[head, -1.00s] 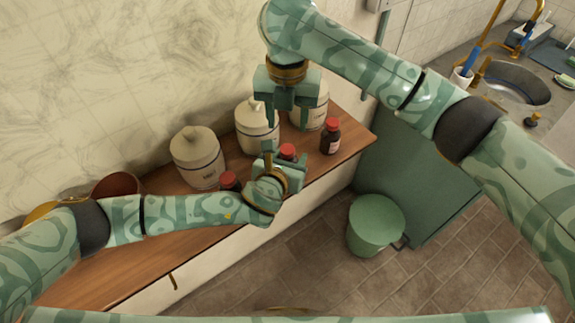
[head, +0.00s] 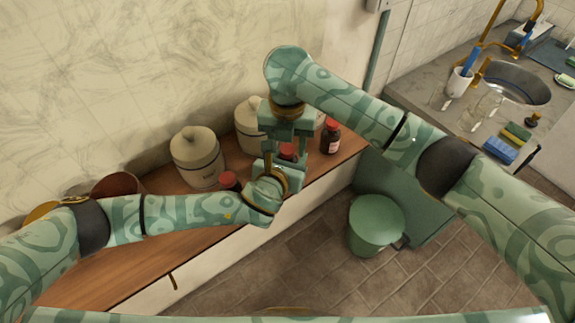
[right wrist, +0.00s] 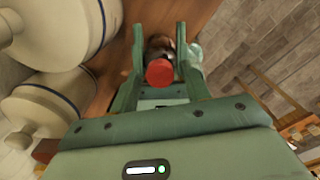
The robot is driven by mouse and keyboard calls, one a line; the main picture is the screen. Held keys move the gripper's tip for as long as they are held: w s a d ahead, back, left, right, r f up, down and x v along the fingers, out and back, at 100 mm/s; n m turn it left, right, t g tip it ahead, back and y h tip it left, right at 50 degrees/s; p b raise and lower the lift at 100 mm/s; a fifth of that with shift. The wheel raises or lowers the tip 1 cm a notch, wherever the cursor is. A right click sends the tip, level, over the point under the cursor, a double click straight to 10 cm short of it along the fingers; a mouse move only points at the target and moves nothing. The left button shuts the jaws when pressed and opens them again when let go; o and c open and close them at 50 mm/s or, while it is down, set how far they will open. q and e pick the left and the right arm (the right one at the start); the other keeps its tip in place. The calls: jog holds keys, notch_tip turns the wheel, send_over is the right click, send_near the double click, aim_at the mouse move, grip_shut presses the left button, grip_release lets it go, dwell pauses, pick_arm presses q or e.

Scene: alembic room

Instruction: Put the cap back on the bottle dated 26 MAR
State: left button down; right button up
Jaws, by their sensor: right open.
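A dark bottle with a red top (head: 287,151) stands on the wooden counter, between my two grippers. In the right wrist view its red top (right wrist: 159,72) lies between the open fingers of my right gripper (right wrist: 159,50), with a gap on each side. My right gripper (head: 284,148) reaches down over this bottle from above. My left gripper (head: 279,165) is at the same bottle from the front; its hold is partly hidden. Two more red-topped dark bottles stand to the left (head: 228,181) and to the right (head: 331,136). No date is readable.
Pale lidded jars (head: 197,157) stand along the wall behind the bottles, close to my right gripper. A brown bowl (head: 117,184) is at the left. A green bin (head: 376,226) stands on the floor. A sink (head: 515,82) is at the far right.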

jog(key=c, duration=1)
jog(key=o, duration=1.1)
jog(key=shift+c, duration=0.2)
jog(key=shift+r, duration=2.25)
jog(key=o, duration=0.6)
